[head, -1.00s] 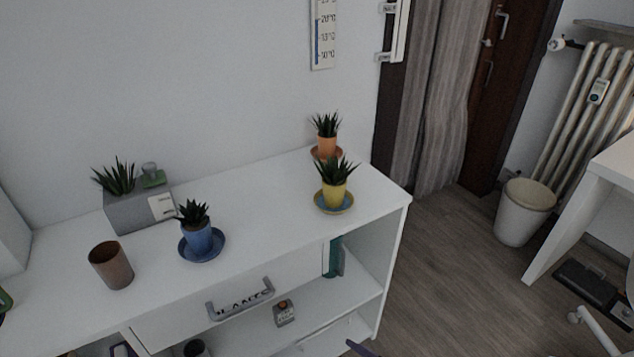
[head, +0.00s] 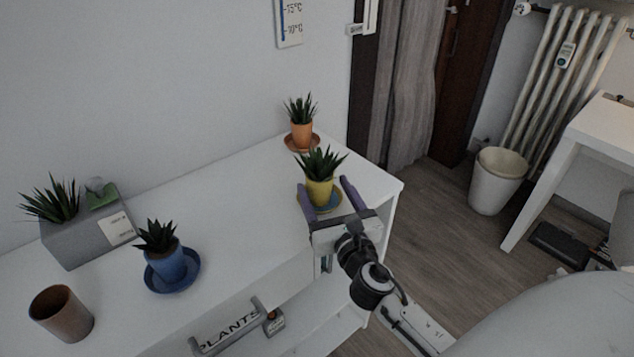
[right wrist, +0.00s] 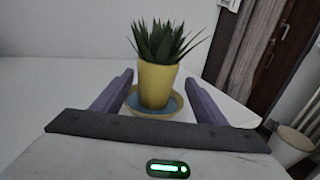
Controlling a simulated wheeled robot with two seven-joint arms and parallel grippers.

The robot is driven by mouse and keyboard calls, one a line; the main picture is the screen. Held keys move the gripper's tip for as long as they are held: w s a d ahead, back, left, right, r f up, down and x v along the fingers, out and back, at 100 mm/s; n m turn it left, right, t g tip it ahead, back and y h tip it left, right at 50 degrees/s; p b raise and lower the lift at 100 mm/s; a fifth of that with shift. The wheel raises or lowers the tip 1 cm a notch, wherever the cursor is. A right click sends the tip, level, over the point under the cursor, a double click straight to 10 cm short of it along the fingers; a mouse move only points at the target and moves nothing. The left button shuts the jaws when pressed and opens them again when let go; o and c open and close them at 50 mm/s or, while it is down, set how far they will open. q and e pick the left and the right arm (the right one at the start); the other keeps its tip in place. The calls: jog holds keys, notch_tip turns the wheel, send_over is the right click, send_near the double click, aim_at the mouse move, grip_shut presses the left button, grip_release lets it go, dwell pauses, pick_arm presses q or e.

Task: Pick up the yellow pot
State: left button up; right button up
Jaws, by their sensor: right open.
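The yellow pot (head: 319,192) holds a spiky green plant and stands upright on a saucer (head: 334,206) with a blue inside, near the right end of the white shelf desk. My right gripper (head: 326,190) is open, with one purple finger on each side of the pot. In the right wrist view the yellow pot (right wrist: 156,84) stands centred ahead, between and slightly beyond the fingertips (right wrist: 160,78). Gaps show on both sides, so the fingers look apart from it. The pot hides part of the saucer. My left gripper is not in view.
An orange pot (head: 302,133) on its saucer stands close behind. A blue pot (head: 167,265) on a blue saucer, a grey planter (head: 88,235) and an empty brown pot (head: 62,314) stand to the left. The desk's middle is clear; its right edge is near.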

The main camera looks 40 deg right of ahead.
aim_at(314, 173)
jog(key=shift+a+x, duration=0.15)
jog(key=shift+x, duration=1.35)
jog(key=shift+a+x, duration=0.2)
jog(key=shift+x, duration=1.3)
jog(key=shift+w+r, duration=0.1)
jog(key=shift+r, duration=0.15)
jog(key=c, duration=1.3)
